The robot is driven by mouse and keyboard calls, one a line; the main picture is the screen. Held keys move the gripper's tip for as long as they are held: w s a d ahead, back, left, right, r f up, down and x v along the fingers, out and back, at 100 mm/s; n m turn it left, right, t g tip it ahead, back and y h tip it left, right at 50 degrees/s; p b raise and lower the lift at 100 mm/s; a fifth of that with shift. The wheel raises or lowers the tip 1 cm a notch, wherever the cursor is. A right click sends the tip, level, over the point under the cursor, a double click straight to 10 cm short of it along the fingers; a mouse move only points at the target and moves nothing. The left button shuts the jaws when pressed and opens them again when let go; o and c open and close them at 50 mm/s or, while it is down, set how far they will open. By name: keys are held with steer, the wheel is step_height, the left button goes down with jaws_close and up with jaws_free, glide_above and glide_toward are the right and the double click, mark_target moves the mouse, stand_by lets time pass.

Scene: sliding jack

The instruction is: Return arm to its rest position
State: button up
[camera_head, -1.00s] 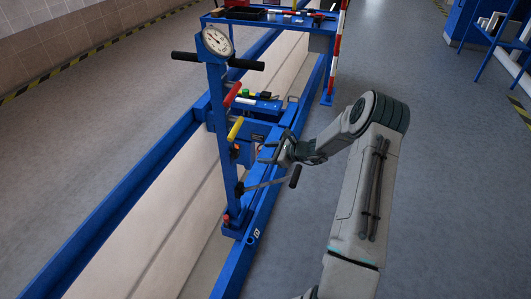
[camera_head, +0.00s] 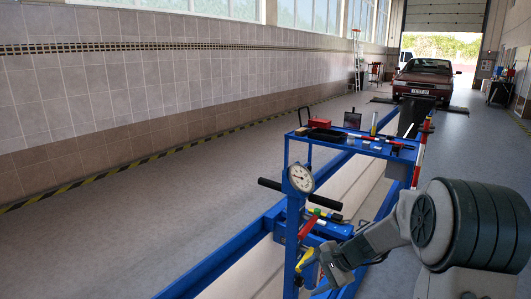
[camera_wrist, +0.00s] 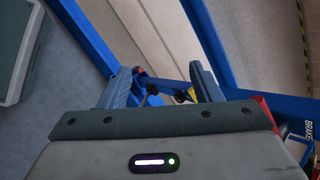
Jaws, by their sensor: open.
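My arm reaches in from the lower right of the head view, its large dark ribbed elbow joint nearest the camera. My gripper (camera_head: 326,272) is beside the blue sliding jack (camera_head: 293,240), just right of its yellow lever (camera_head: 305,260). Whether they touch is unclear. In the wrist view, both fingers of my gripper (camera_wrist: 163,86) are spread wide with nothing held between them. The jack carries a round white dial gauge (camera_head: 301,178), a black crossbar and a red lever (camera_head: 309,224). Its lower part is cut off by the frame.
A blue tool table (camera_head: 345,146) with a red box and tools stands behind the jack. Blue rails (camera_head: 225,262) border the pit. A red-and-white pole (camera_head: 419,155) stands at right. A dark red car (camera_head: 427,79) is far back. The floor at left is clear.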

steer(key=s+d+r+n+h+p, duration=0.1)
steer(key=s+r+n+h+p, duration=0.2)
steer(key=s+r, duration=0.7)
steer(key=s+d+r+n+h+p, duration=0.1)
steer(key=s+r+n+h+p, duration=0.3)
steer(key=s, duration=1)
step_height(320, 180, up, 6)
steer(key=n+p, duration=0.2)
steer(key=n, duration=0.2)
steer(key=shift+s+n, duration=0.3)
steer(key=shift+s, duration=0.05)
stand_by(1.6)
